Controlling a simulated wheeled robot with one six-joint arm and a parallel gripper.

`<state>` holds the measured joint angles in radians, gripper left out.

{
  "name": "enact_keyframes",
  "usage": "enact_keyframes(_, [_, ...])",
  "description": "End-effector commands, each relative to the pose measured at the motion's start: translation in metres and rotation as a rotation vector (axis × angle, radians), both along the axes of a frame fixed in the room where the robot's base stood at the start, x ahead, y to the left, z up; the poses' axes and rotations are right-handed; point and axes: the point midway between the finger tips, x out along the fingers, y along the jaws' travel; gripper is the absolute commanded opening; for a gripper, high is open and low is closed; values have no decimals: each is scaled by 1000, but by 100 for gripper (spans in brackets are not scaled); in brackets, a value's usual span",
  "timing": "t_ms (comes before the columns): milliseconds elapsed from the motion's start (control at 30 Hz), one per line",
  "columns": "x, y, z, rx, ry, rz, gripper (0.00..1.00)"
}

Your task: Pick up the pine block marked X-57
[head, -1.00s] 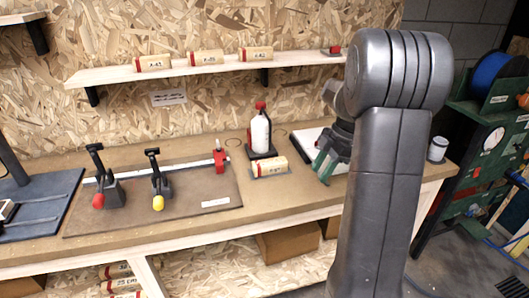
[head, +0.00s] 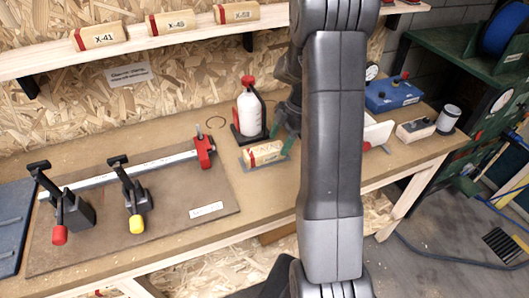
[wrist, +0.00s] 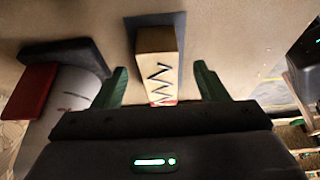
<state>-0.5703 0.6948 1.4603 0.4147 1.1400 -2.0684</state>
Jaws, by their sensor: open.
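A pine block (head: 264,153) with red markings lies on a small grey-blue pad (head: 273,167) on the bench. Its lettering is too unclear to read. In the wrist view the block (wrist: 157,45) is seen end-on, with dark zigzag strokes on its face. My gripper (wrist: 161,78) is open, its green fingers on either side of the block's near end, with gaps on both sides. In the head view my arm hides most of the gripper; a green part shows just right of the block. On the shelf lie more pine blocks: X-41 (head: 97,37) and two others (head: 173,23), (head: 236,14) with less clear marks.
A white bottle (head: 250,115) with a red cap stands in a dark holder right behind the block. Left is a brown board (head: 110,240) with two toggle clamps. A blue box (head: 393,95) and a spool (head: 448,120) stand at right.

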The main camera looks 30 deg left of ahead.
Motion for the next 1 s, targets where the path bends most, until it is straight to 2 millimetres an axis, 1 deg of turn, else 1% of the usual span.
enact_keyframes(100, [-5, 4, -15, -2, 4, 2, 66])
enact_keyframes(200, [-8, 7, -25, -2, 2, 1, 66])
enact_keyframes(300, [-9, 8, -30, -1, 1, 1, 66])
enact_keyframes(500, [-9, 8, -30, -1, 1, 0, 66])
enact_keyframes(567, [-9, 8, -30, -1, 1, 0, 55])
enact_keyframes(700, [-9, 8, -30, -1, 1, 0, 27])
enact_keyframes(767, [-9, 8, -30, -1, 1, 0, 15])
enact_keyframes(1000, [-9, 8, -30, 0, 0, 1, 15])
